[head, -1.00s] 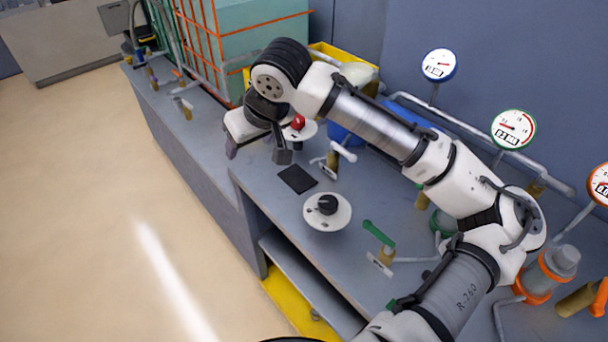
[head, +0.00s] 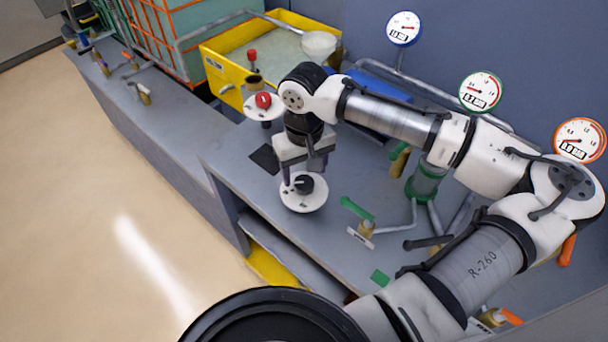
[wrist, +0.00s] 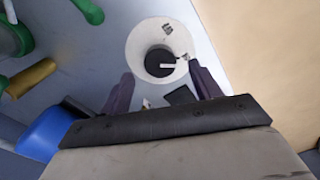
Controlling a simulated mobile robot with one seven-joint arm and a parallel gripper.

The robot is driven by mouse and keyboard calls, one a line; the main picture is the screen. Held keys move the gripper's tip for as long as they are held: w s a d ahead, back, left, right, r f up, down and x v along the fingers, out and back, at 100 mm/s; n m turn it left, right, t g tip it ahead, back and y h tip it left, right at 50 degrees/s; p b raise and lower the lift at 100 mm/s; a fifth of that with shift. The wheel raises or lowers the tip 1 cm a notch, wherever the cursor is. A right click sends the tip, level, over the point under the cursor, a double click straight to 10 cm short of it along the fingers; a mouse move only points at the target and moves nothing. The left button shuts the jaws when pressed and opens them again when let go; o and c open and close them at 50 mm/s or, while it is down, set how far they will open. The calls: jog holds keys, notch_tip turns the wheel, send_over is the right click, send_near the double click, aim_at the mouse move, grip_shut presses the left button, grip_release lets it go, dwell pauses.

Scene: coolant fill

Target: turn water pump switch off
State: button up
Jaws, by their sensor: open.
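A round white switch plate (head: 302,203) with a black rotary knob (head: 304,185) sits on the grey bench below my gripper. My gripper (head: 301,173) is open and points down, its fingers above the knob and to either side of it. In the wrist view the knob (wrist: 160,62) lies between the fingertips (wrist: 160,76), with a white pointer mark and small labels on the plate (wrist: 138,42). Contact between fingers and knob is not visible. The labels are too small to read.
A green-handled valve (head: 357,208) stands right of the switch. A black square (head: 265,158) lies on the bench to the left. A yellow tub (head: 225,72) and several gauges (head: 404,29) are behind. The bench front edge is close by.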

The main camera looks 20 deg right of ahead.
aim_at(304, 182)
jog(key=shift+f, duration=1.9)
jog(key=c, duration=1)
